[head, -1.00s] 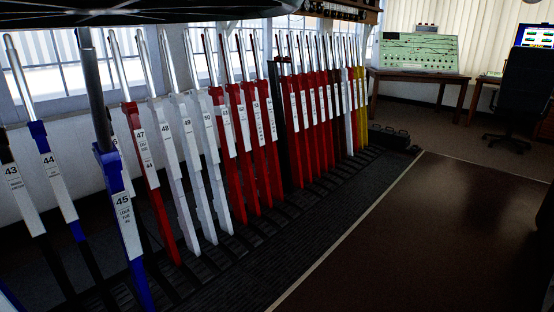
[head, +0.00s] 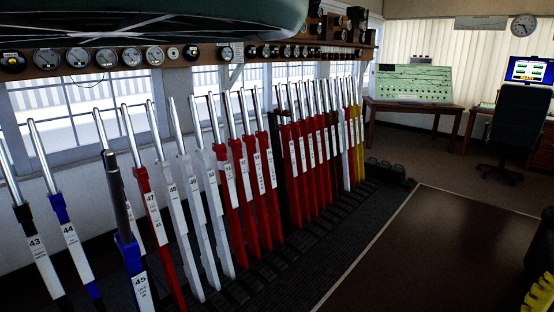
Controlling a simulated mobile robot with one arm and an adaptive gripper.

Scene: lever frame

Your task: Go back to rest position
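A long row of levers runs from the near left into the room. Blue lever 45 (head: 135,268) stands forward of its neighbours, with a dark grey upper part (head: 115,185) where the others have bright metal handles. Blue and white lever 44 (head: 72,240) and black and white lever 43 (head: 38,255) are to its left. Red and white lever 47 (head: 152,215) and several white levers (head: 181,210) are to its right. My gripper is not visible. A large dark green rounded shape covers the top left; I cannot tell what it is.
A shelf with round gauges (head: 104,57) runs above the levers. A dark floor area (head: 440,250) right of the levers looks clear. A green panel (head: 414,84) on a table, an office chair (head: 521,115) and a monitor (head: 530,69) stand at the back.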

